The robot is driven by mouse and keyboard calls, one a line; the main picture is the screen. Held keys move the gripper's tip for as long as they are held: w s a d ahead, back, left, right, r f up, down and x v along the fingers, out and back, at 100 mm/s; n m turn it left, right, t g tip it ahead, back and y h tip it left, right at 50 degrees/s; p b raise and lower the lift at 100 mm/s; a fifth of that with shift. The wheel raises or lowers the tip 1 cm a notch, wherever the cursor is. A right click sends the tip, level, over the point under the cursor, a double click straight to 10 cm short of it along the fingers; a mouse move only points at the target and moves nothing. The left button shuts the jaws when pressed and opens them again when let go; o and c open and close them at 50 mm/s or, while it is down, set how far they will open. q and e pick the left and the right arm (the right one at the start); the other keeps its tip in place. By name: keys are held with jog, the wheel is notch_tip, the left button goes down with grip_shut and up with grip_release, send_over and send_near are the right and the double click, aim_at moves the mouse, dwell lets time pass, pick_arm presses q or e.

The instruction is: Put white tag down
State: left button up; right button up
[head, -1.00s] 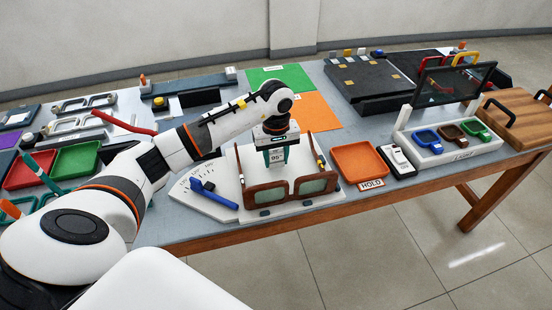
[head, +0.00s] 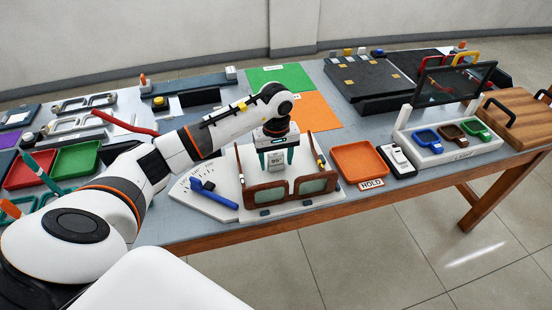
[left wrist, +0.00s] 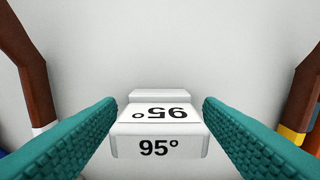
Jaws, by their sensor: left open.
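The white tag (head: 276,162), marked 95°, stands on the white board (head: 312,203) between the temple arms of the brown glasses frame (head: 290,189). In the left wrist view the tag (left wrist: 160,128) sits between my left gripper's two teal fingers, with a gap on each side. My left gripper (head: 275,158) is open, pointing down around the tag. The temple arms show at both sides of the left wrist view. My right gripper is not seen.
A blue tool (head: 212,194) lies on the board left of the glasses. An orange tray (head: 359,160) with a HOLD label stands close on the right. Green (head: 280,77) and orange sheets lie behind the arm. Red and green trays are at the left.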

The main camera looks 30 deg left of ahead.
aim_at(276, 155)
pick_arm(q)
notch_tip(276, 155, up, 12)
jog(key=shift+f+b, duration=0.15)
jog(key=shift+b, duration=0.3)
dwell(0.4)
